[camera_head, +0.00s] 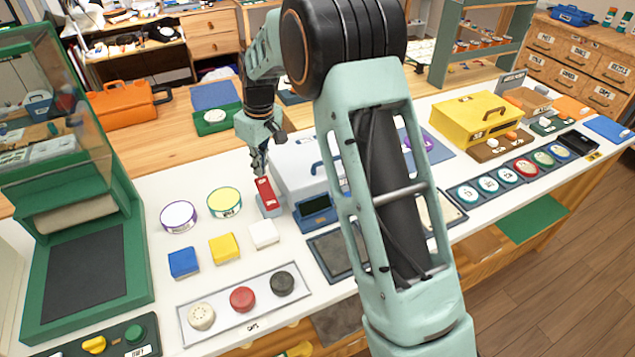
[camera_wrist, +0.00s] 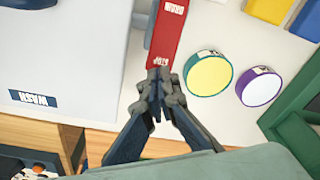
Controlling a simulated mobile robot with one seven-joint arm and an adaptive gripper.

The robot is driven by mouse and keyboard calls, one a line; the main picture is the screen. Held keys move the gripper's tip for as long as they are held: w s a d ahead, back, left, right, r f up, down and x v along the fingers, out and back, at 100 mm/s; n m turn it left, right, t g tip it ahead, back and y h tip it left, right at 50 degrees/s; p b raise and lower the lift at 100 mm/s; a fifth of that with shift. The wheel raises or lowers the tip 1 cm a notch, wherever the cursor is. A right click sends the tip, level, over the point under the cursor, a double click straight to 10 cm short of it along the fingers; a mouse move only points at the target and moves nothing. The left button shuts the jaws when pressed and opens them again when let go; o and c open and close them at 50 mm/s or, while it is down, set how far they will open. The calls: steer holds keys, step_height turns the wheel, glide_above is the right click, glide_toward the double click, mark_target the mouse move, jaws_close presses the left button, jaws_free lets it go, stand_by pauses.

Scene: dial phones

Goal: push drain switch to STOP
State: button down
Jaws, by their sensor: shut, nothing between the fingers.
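The drain switch is a red rocker on a grey-blue base, beside a white box. In the head view the red rocker (camera_head: 265,190) stands on the white table, with my gripper (camera_head: 258,162) just above its far end. In the wrist view the red rocker (camera_wrist: 167,30) reads DRAIN at its upper part and STOP near my fingertips. My gripper (camera_wrist: 158,80) is shut and empty, its tips over or against the STOP end. I cannot tell whether they touch it. The fingertips hide part of that end.
The white box labelled WASH (camera_wrist: 60,60) stands close beside the switch. Yellow (camera_head: 225,202) and purple-rimmed (camera_head: 179,216) round tins lie on the other side. Coloured blocks, including a white one (camera_head: 264,234), sit nearer the front. A green machine (camera_head: 128,250) stands at the left.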

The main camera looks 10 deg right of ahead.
mark_target(261, 179)
steer(key=shift+f+b, duration=0.95)
steer(key=shift+f, duration=0.6)
steer(key=shift+r, duration=0.25)
steer(key=shift+r+p, duration=1.35)
steer(key=shift+r, duration=0.5)
